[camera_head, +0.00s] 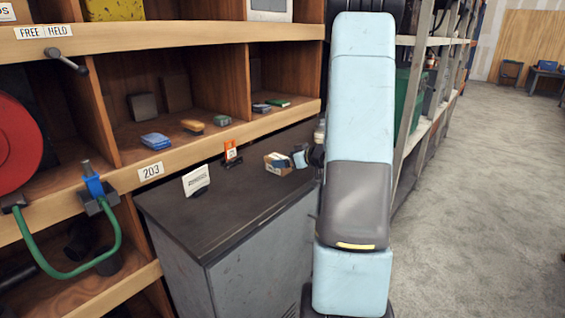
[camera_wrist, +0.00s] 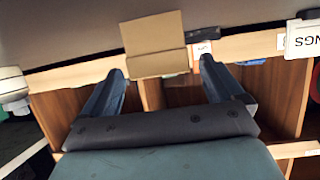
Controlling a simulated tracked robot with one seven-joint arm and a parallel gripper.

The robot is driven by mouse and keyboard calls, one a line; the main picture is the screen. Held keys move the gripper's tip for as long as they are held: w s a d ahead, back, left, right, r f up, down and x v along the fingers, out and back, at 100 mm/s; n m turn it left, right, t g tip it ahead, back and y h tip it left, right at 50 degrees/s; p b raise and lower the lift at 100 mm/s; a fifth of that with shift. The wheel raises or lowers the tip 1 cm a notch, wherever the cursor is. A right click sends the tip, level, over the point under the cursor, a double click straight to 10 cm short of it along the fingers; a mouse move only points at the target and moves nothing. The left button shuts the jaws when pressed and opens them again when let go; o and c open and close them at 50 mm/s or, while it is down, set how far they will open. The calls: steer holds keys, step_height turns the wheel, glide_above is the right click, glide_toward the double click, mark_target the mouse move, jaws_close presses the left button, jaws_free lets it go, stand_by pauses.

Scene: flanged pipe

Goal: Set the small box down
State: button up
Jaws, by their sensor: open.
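A small tan cardboard box (camera_head: 277,168) is on the dark top of the grey cabinet (camera_head: 228,218), toward its far right end in the head view. In the wrist view the box (camera_wrist: 155,50) lies ahead, between the lines of my two fingers. In the head view my gripper (camera_head: 299,158) is close by the box's right side, partly hidden by my arm. Whether any finger touches the box I cannot tell.
A white card (camera_head: 196,180) and an orange tag (camera_head: 231,151) stand on the cabinet top. Wooden shelves with small blocks (camera_head: 155,140) rise behind. A valve with a green hose (camera_head: 95,200) juts out at left. The grey floor (camera_head: 480,190) at right is clear.

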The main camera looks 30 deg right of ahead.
steer(key=v, duration=1.1)
steer(key=s+a+r+m+g+h, duration=0.1)
steer(key=a+r+m+h, duration=0.1)
steer(key=a+r+h, duration=0.3)
steer(key=a+r+m+g+h, duration=0.1)
steer(key=r+h, duration=0.2)
steer(key=r, duration=0.5)
steer(key=s+a+r+g+y, duration=0.1)
steer(key=s+a+g+y, duration=0.3)
steer(key=s+a, duration=1.7)
steer(key=shift+s+a+g, duration=0.2)
steer(key=shift+s+g, duration=0.05)
steer(key=shift+g, duration=0.45)
steer(key=shift+w+r, duration=0.1)
